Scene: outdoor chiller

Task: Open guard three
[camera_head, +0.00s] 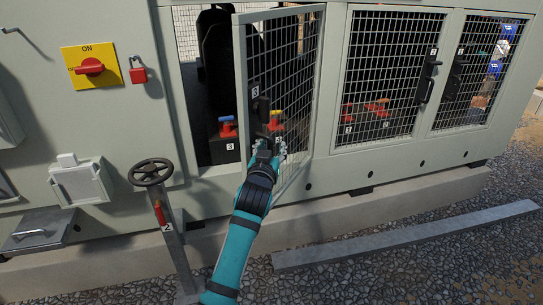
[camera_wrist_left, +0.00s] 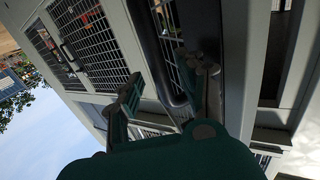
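Guard three (camera_head: 300,40) is a hinged mesh door with a grey frame, marked 3. It stands swung out from the cabinet, with the opening visible to its left. My left gripper (camera_head: 268,152) is at the lower part of this door, near its dark handle (camera_head: 258,112). In the left wrist view my left gripper (camera_wrist_left: 165,88) has its two fingers spread apart. A dark handle bar (camera_wrist_left: 163,55) runs between them; I see no firm contact. My right gripper is not in view.
Two shut mesh guards (camera_head: 385,75) are to the right. A handwheel on a post (camera_head: 152,172), a yellow switch plate (camera_head: 91,66) and a red padlock (camera_head: 138,75) are at the left. A grey beam (camera_head: 410,235) lies on the gravel in front.

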